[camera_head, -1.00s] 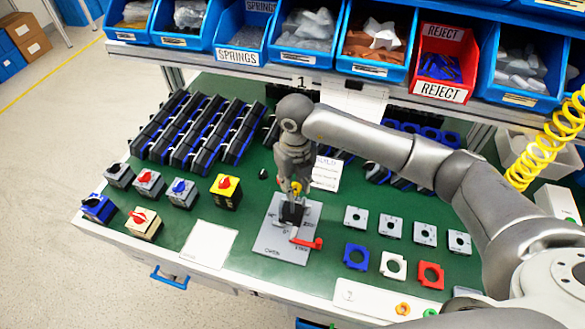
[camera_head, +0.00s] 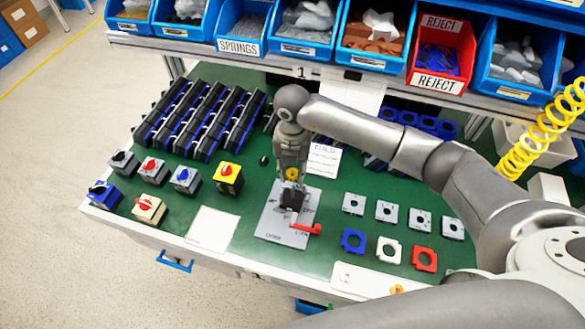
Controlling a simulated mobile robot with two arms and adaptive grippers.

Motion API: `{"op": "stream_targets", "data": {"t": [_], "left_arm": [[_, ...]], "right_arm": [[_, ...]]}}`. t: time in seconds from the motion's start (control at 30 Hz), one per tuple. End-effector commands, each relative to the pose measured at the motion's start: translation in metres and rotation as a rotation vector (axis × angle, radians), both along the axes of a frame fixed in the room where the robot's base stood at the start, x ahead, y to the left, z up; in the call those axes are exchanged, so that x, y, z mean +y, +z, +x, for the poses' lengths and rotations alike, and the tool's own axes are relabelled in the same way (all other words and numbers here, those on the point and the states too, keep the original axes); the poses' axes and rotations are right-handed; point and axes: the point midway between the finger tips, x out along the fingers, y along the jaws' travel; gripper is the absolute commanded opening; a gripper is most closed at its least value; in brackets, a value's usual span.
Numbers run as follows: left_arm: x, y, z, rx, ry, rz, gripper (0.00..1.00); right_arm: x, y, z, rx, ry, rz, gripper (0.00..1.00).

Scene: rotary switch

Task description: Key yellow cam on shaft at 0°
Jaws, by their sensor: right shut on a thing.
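My right gripper (camera_head: 291,172) comes down over the build plate and is shut on the yellow cam (camera_head: 291,174), a small yellow ring. The cam is just above or at the top of the black switch body (camera_head: 291,198); whether it touches the shaft I cannot tell. The shaft is hidden by the gripper and cam. The black body sits on the grey fixture plate (camera_head: 271,225), which has printed angle marks too small to read. A red lever (camera_head: 306,228) is at the plate's right edge. My left gripper is not in view.
Several finished switches, including a yellow one (camera_head: 228,174), stand at left beside a white sheet (camera_head: 212,228). Grey, blue, white and red (camera_head: 425,259) square plates lie at right. A white strip (camera_head: 360,281) lies at the front. Bins, including a red reject bin (camera_head: 441,55), overhang the back.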

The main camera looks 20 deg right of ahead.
Motion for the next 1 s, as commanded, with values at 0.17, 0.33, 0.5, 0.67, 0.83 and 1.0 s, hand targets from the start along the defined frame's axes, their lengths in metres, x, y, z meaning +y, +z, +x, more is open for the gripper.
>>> {"op": "stream_targets", "data": {"t": [0.17, 0.33, 0.5, 0.67, 0.83, 1.0], "left_arm": [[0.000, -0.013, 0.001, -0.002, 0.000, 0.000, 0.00], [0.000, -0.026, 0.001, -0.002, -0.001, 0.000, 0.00], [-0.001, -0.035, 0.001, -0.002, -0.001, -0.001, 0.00], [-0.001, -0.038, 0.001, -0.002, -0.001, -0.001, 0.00], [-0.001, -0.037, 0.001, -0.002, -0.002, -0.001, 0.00], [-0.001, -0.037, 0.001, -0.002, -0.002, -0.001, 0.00]], "right_arm": [[0.000, -0.016, 0.000, 0.001, 0.001, 0.000, 0.19], [0.000, -0.031, 0.000, 0.001, 0.001, 0.000, 0.19], [0.000, -0.043, 0.000, 0.000, 0.001, 0.000, 0.19], [0.000, -0.047, 0.000, 0.000, 0.001, 0.000, 0.19], [0.000, -0.046, 0.000, 0.000, 0.001, 0.000, 0.19], [0.000, -0.046, 0.000, 0.000, 0.001, 0.000, 0.19]]}}
